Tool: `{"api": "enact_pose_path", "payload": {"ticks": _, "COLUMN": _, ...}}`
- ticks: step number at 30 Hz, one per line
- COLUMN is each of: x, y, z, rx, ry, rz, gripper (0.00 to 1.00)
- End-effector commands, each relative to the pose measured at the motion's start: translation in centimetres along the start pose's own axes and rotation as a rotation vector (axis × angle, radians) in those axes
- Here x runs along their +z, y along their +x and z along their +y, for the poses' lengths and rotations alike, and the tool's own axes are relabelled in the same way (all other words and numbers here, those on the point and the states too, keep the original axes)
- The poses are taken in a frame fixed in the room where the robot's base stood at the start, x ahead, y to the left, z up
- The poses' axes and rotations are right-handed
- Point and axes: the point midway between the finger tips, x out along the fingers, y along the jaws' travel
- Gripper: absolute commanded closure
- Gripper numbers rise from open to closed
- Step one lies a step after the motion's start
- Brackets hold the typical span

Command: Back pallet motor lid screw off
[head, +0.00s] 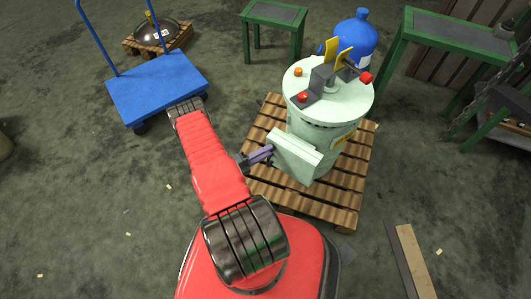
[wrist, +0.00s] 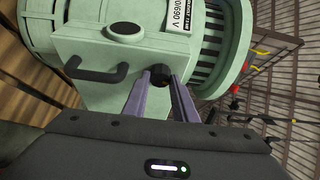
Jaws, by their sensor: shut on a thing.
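A pale green motor (head: 325,105) stands upright on a wooden pallet (head: 255,180). A pale green box with a flat lid (head: 295,155) juts from its near side. A black lid screw (wrist: 160,72) sits at the lid's edge. My gripper (wrist: 160,84), with purple fingers, is shut on this screw, which still sits against the box. In the head view my gripper (head: 270,151) reaches the box from the left; the screw is hidden there.
A blue cart (head: 155,85) stands at the left. A second pallet (head: 160,45) bears a dark dome (head: 158,32). Green tables (head: 275,17) stand behind, near a blue bottle (head: 357,35). Planks (head: 412,262) lie at right.

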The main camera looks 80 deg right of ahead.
Motion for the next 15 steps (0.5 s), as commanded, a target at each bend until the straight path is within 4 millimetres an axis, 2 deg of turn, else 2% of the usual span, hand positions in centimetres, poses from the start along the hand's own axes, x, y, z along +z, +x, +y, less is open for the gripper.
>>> {"api": "enact_pose_path", "payload": {"ticks": 6, "x": 0.27, "y": -0.08, "z": 0.46, "rx": -0.064, "ry": -0.171, "rz": -0.010, "gripper": 0.97}}
{"api": "enact_pose_path", "payload": {"ticks": 15, "x": 0.14, "y": -0.02, "z": 0.57, "rx": -0.127, "ry": -0.325, "rz": -0.009, "gripper": 0.97}}
